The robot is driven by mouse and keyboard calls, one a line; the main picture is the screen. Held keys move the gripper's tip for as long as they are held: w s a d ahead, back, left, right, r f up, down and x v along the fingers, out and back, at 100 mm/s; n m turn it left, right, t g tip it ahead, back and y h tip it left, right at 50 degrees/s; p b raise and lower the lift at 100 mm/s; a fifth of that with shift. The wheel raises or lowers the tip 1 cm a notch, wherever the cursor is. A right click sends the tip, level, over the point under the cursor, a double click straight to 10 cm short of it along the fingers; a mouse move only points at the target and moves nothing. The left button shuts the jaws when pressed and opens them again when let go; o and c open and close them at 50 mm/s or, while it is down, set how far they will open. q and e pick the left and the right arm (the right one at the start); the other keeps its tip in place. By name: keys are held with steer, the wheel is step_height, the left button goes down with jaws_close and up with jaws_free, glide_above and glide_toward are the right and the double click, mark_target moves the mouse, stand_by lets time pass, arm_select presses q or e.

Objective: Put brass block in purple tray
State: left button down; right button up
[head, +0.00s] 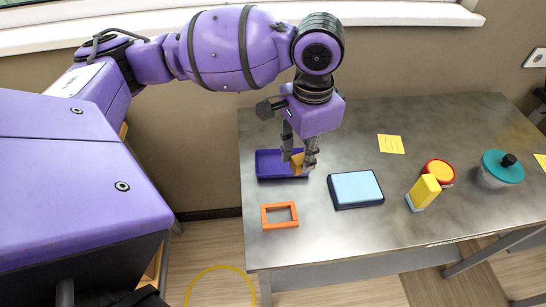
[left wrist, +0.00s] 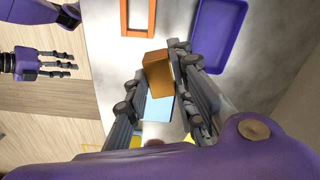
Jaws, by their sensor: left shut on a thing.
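The brass block (head: 297,163) is between the fingers of my left gripper (head: 299,160), which is shut on it. In the left wrist view the block (left wrist: 158,76) is tilted between the fingertips of the left gripper (left wrist: 160,80). The purple tray (head: 268,164) lies on the table's left part; in the head view the block overlaps its right part. In the left wrist view the tray (left wrist: 219,38) looks empty and is apart from the block. My right gripper (left wrist: 52,65) shows at the left of the left wrist view; its opening is unclear.
An orange frame (head: 265,218) lies near the table's front left corner. A light-blue pad with a dark edge (head: 355,188) lies right of the gripper. A yellow block (head: 424,190), red-yellow round thing (head: 438,172) and teal-lidded bowl (head: 502,167) stand farther right. The back middle is mostly clear.

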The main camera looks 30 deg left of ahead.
arm_select(q)
steer(key=m, duration=0.3)
steer(key=shift+d+f, duration=0.1)
steer(key=shift+d, duration=0.2)
steer(key=shift+w+d+m, duration=0.1)
steer(key=shift+d+m, duration=0.15)
steer(key=shift+m, duration=0.95)
steer(key=d+m+b, duration=0.1)
steer(key=m, duration=0.4)
steer(key=m+b, duration=0.2)
steer(key=m, duration=1)
glide_toward(282, 165)
steer(key=shift+s+d+f, duration=0.15)
steer(key=shift+s+d, duration=0.3)
steer(key=shift+d, duration=0.25)
steer(key=shift+w+a+f, duration=0.3)
steer(key=shift+a+f, duration=0.2)
steer(key=shift+f, duration=0.15)
step_height(282, 165, down, 3)
steer(key=shift+w+a+f, duration=0.1)
steer(key=shift+a+f, duration=0.05)
steer(key=shift+f, duration=0.05)
arm_select(e)
steer(key=f, duration=0.2)
steer(key=s+d+f, duration=0.1)
